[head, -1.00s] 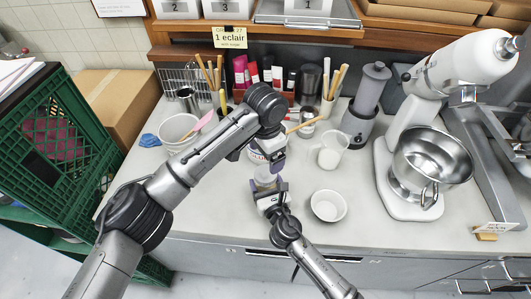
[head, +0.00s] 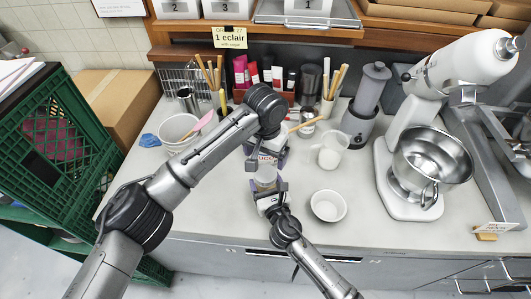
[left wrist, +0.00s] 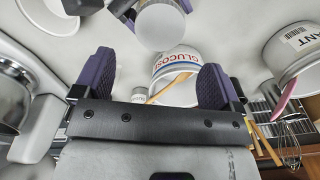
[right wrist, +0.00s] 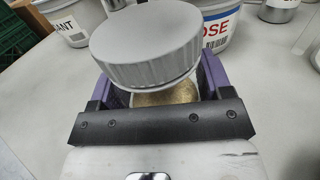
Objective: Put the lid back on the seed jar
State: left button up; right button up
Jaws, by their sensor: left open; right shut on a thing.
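The seed jar (right wrist: 166,97) is clear with tan seeds inside. My right gripper (head: 267,188) is shut around it, holding it in front of the glucose tub. The grey ribbed lid (right wrist: 147,48) is at the jar's mouth, tilted and a little left in the right wrist view. A pale rim shows under it; I cannot tell whether it is seated. In the left wrist view its round top (left wrist: 160,27) is beyond my left fingers. My left gripper (left wrist: 156,68) is open and empty, apart from the lid. In the head view my left arm partly hides this area.
The glucose tub (left wrist: 178,62) stands close behind the jar. A white bowl (head: 328,205) and a clear measuring jug (head: 331,150) stand to the right, near the mixer bowl (head: 432,160). The front counter is clear at left.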

aim_at(266, 173)
pick_arm(q)
jog(key=shift+f, duration=3.95)
jog(key=c, duration=0.9)
jog(key=o, duration=1.1)
jog(key=shift+c, duration=0.2)
jog(key=shift+r, duration=0.1)
notch_tip(266, 173, up, 12)
